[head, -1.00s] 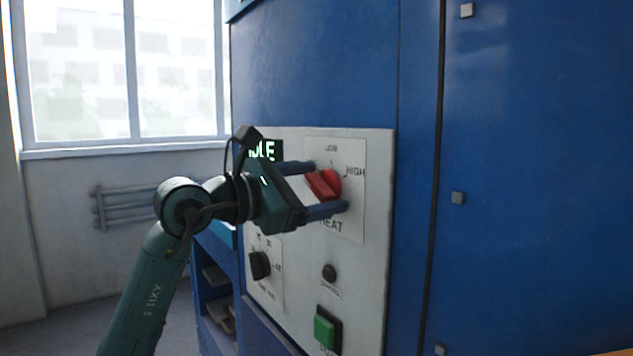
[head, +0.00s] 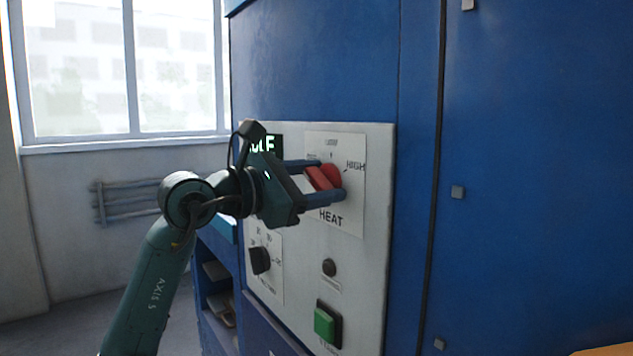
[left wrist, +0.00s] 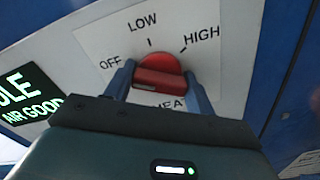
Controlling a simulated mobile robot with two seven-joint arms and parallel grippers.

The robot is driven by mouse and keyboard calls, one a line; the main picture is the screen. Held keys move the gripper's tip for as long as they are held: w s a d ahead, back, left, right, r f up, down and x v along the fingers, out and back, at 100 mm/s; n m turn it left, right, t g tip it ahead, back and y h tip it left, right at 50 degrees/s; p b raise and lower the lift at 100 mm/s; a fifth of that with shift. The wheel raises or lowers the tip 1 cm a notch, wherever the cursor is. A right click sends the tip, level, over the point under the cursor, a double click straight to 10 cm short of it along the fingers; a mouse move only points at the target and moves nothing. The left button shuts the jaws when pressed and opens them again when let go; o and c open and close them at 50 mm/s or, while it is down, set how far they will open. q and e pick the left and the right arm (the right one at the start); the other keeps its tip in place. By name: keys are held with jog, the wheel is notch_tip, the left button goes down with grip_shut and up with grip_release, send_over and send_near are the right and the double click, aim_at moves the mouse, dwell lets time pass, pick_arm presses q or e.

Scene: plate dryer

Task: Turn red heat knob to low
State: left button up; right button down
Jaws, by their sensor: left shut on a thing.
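In the left wrist view the knob (left wrist: 163,68) has a round base and a raised grip bar. My left gripper (head: 326,179) is shut on the knob, one finger at each side; it also shows in the left wrist view (left wrist: 160,82). The LOW mark (left wrist: 150,42) is above the knob and HIGH is at its upper right. I cannot tell exactly which mark the knob points at. My right gripper is not in view.
Below are a black knob (head: 260,260), a small dark button (head: 329,267) and a green button (head: 325,325). A display (head: 263,144) is partly hidden behind my left gripper. The blue cabinet (head: 530,120) extends right. A window and radiator are at left.

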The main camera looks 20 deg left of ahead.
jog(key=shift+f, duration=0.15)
pick_arm(q)
jog(key=shift+f+m+b, duration=0.15)
jog(key=shift+m+b, duration=0.55)
jog(key=shift+m, duration=0.2)
jog(key=m+b, duration=0.1)
jog(key=m, duration=0.1)
jog(key=shift+m, duration=0.3)
jog(key=m+b, duration=0.2)
jog(key=m, duration=0.1)
jog(key=shift+m, duration=0.3)
jog(key=shift+m+b, duration=0.45)
jog(key=shift+m, duration=1.25)
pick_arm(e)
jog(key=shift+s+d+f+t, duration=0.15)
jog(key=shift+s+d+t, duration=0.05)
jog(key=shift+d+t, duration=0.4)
pick_arm(q)
jog(key=shift+m, duration=0.3)
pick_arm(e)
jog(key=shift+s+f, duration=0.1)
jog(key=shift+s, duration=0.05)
